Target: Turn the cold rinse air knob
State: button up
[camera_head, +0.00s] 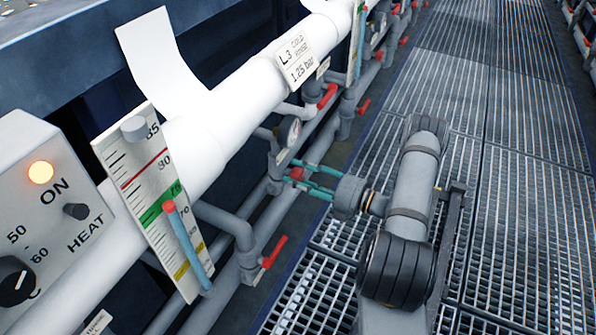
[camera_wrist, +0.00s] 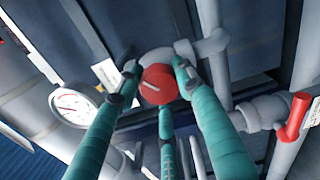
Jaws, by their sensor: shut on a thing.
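The red round knob (camera_wrist: 158,85) with a pale line on its face sits in the middle of the wrist view, on the grey pipework. In the head view it is a small red patch (camera_head: 297,173), partly hidden by my fingers. My gripper (camera_wrist: 160,88) has teal fingers with dark tips and is shut on the knob. Two fingertips lie at its left and right sides and a third comes from below. In the head view my gripper (camera_head: 305,178) reaches left from the walkway to the knob. A white sign (camera_head: 297,60) reads "L3 cold rinse 1.25 bar" above it.
A round gauge (camera_wrist: 74,104) is left of the knob; it also shows in the head view (camera_head: 289,132). Red lever valves (camera_head: 273,252) (camera_wrist: 297,115) stick out from pipes nearby. A heater box (camera_head: 42,200) and level scale (camera_head: 150,195) stand nearer. The grated walkway (camera_head: 520,200) is clear.

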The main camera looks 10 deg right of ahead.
jog(key=shift+s+a+f, duration=0.15)
jog(key=shift+s, duration=0.05)
dwell(0.4)
jog(key=o, duration=1.1)
jog(key=shift+w, duration=0.1)
jog(key=v, duration=1.2)
jog(key=shift+w, duration=0.1)
